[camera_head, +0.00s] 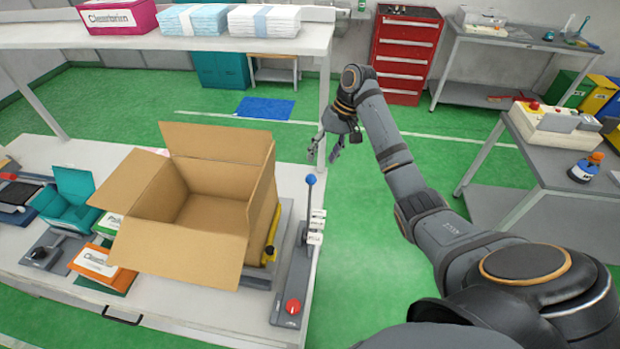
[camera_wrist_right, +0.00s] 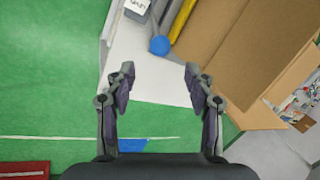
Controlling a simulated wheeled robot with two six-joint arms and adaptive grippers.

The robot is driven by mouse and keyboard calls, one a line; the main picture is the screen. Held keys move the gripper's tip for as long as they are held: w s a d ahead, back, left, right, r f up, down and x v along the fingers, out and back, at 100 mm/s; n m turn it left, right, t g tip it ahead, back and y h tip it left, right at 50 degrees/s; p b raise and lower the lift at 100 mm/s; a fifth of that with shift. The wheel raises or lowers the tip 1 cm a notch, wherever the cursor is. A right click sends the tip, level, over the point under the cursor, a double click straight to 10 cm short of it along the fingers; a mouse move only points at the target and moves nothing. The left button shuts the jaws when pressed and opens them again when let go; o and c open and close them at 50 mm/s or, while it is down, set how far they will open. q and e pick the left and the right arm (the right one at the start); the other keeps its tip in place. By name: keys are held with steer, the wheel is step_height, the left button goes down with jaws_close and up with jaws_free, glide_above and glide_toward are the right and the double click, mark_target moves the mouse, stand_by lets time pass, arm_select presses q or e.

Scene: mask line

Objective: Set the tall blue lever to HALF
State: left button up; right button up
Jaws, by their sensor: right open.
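The tall blue lever (camera_head: 309,195) stands on a long grey base near the right edge of the workbench, with a round blue knob on top. A red knob (camera_head: 293,306) sits at the near end of the same base. White labels (camera_head: 317,226) stand beside the lever; their text is too small to read. My right gripper (camera_head: 324,160) is open and empty, beyond the lever and slightly to its right. In the right wrist view the blue knob (camera_wrist_right: 160,46) is ahead, between the open fingers (camera_wrist_right: 160,82) and apart from them. My left gripper is not in view.
An open cardboard box (camera_head: 190,205) stands left of the lever, its flap close by. A shelf (camera_head: 200,42) with packs spans above the bench, its post (camera_head: 325,100) near my right gripper. Green floor (camera_head: 370,260) is clear right of the bench.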

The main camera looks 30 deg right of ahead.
mark_target(313, 175)
steer(key=p+x, duration=0.2)
steer(key=x, duration=0.7)
steer(key=shift+a+f, duration=0.15)
steer(key=shift+f, duration=0.15)
steer(key=shift+s+f, duration=0.1)
steer(key=shift+f, duration=0.2)
jaws_close()
